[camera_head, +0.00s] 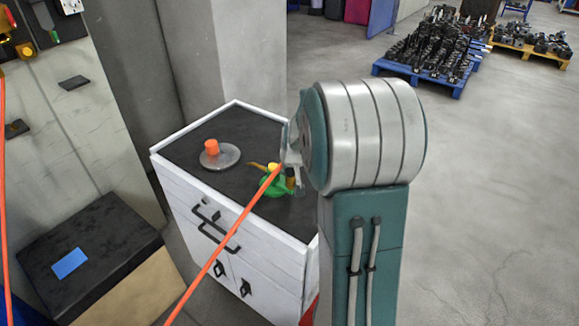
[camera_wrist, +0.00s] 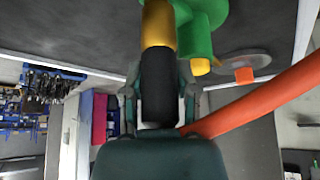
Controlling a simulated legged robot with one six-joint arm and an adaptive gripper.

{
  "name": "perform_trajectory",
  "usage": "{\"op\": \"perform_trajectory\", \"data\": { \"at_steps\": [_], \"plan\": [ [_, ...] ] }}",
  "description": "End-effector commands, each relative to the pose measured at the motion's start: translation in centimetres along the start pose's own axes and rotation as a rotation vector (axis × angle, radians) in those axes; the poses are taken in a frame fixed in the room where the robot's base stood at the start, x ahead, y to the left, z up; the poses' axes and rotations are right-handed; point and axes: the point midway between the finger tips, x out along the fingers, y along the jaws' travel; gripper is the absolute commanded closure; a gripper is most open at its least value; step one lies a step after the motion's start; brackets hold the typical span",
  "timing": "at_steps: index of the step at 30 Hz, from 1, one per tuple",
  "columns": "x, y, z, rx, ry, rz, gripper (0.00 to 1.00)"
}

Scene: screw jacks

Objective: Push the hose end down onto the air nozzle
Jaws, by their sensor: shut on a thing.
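In the wrist view my gripper (camera_wrist: 159,95) is shut on the black sleeve of the hose end (camera_wrist: 158,85), one finger on each side. A brass-coloured cylinder (camera_wrist: 158,25) lines up with the sleeve and meets its far end. It is beside a green body (camera_wrist: 198,38) with a yellow tip. I cannot tell how far the sleeve overlaps the brass part. In the head view the green nozzle body (camera_head: 272,185) sits on the cabinet top, with my gripper (camera_head: 291,168) just above its right side. The orange hose (camera_head: 225,236) runs from the gripper to the lower left.
The dark cabinet top (camera_head: 192,133) has a raised white rim. A grey disc (camera_head: 228,158) with an orange cylinder (camera_head: 211,146) lies left of the nozzle. A dark box (camera_head: 110,240) stands at lower left. Pallets of parts (camera_head: 432,52) are far off across open floor.

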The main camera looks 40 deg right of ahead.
Motion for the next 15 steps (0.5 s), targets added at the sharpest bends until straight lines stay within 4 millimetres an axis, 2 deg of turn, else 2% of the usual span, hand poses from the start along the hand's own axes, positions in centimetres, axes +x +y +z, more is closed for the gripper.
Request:
{"op": "perform_trajectory", "data": {
  "at_steps": [15],
  "plan": [
    [0.47, 0.0, 0.25, 0.0, 0.001, 0.0, 1.0]
  ]
}}
